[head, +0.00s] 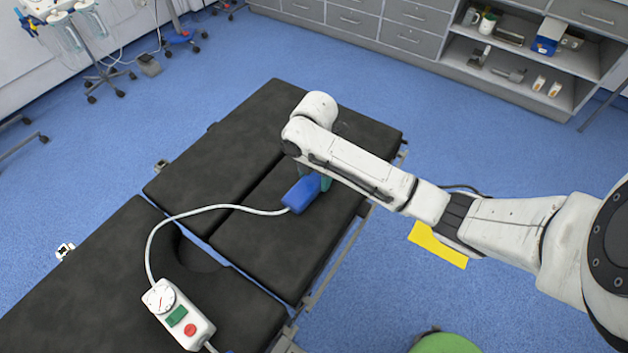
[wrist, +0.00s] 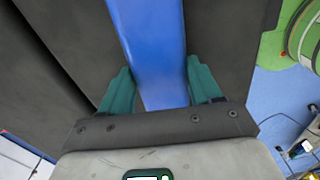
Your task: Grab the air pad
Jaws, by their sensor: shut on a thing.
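The air pad (head: 301,194) is a blue block with a pale hose on its left end, over the black operating table (head: 225,178). In the wrist view the blue pad (wrist: 152,45) runs between the two teal fingers of my gripper (wrist: 159,88). The fingers are shut on it, one on each side. In the head view my gripper (head: 324,180) is at the pad's right end, partly hidden by my arm. I cannot tell whether the pad touches the table. The hose (head: 190,213) curves to a white control box (head: 178,314) with a gauge, at the near left of the table.
A cutout (head: 197,256) and seams split the table padding. A yellow sheet (head: 438,245) and a green round object (head: 446,343) are on the floor right of the table. Grey cabinets (head: 410,22) line the back wall. Blue floor is open around the table.

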